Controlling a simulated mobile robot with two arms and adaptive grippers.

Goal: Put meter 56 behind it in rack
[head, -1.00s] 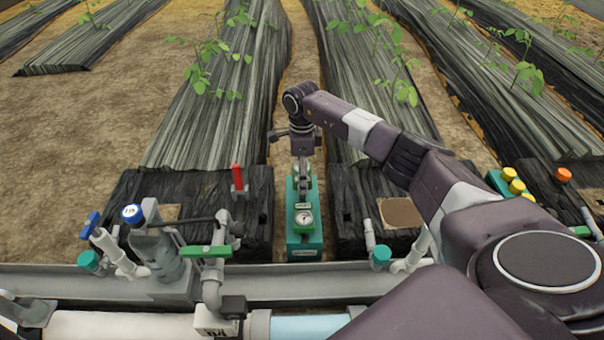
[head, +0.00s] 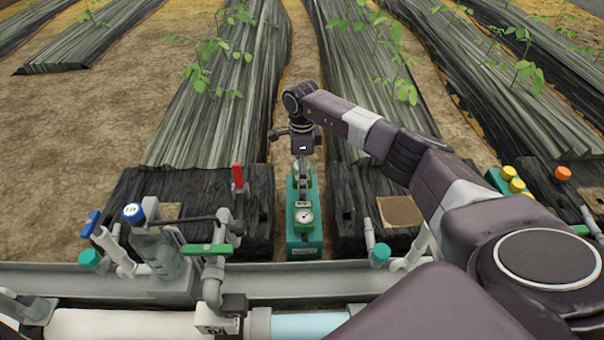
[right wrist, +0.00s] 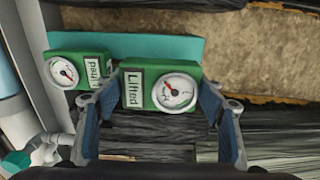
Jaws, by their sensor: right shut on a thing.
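My right gripper (right wrist: 158,92) is shut on a green meter (right wrist: 162,90) with a white round dial, a red needle and a label reading "Lifted". A second, similar green meter (right wrist: 80,70) stands apart to its left in the right wrist view. Both are at a narrow teal rack (right wrist: 150,47). In the head view the rack (head: 304,240) lies lengthwise, with one dial meter (head: 304,216) near its front. My right gripper (head: 302,172) reaches down over the rack's far part and partly hides the held meter. I cannot read the number 56. My left gripper is out of view.
Black beds flank the rack, with a red upright handle (head: 238,176) to its left. A grey rail (head: 280,285) runs across the front. Bare soil lies behind.

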